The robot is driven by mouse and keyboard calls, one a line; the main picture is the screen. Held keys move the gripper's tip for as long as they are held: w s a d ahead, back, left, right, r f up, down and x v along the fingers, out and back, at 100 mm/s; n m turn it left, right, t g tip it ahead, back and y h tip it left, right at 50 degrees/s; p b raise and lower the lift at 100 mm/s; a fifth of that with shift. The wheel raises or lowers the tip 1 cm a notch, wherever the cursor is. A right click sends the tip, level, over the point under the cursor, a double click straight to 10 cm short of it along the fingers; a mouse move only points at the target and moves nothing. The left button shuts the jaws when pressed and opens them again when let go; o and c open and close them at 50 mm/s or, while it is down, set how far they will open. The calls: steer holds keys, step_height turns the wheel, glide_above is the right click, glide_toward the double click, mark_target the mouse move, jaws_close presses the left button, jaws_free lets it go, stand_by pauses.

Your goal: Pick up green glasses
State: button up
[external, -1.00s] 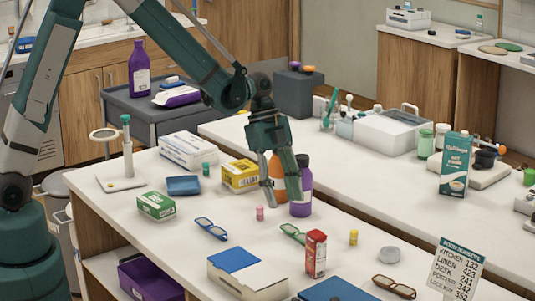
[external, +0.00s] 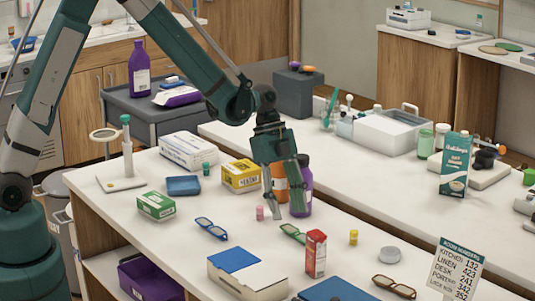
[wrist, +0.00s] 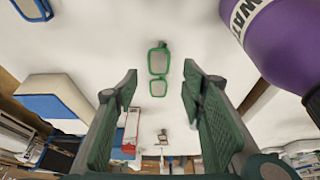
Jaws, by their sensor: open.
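The green glasses (external: 293,233) lie on the white table, just left of and behind the red and white carton. In the wrist view the green glasses (wrist: 158,70) show whole on the bare surface, centred between and beyond my fingertips.
A purple bottle (external: 304,187) stands close to my gripper; it looms at the right of the wrist view (wrist: 275,40). Blue glasses (external: 211,229) lie to the left.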

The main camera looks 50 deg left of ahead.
mark_target(292, 229)
steer(key=shift+f, duration=0.1)
steer(key=shift+b+x, duration=0.4)
steer(key=shift+x, duration=2.15)
steer(key=c, duration=0.8)
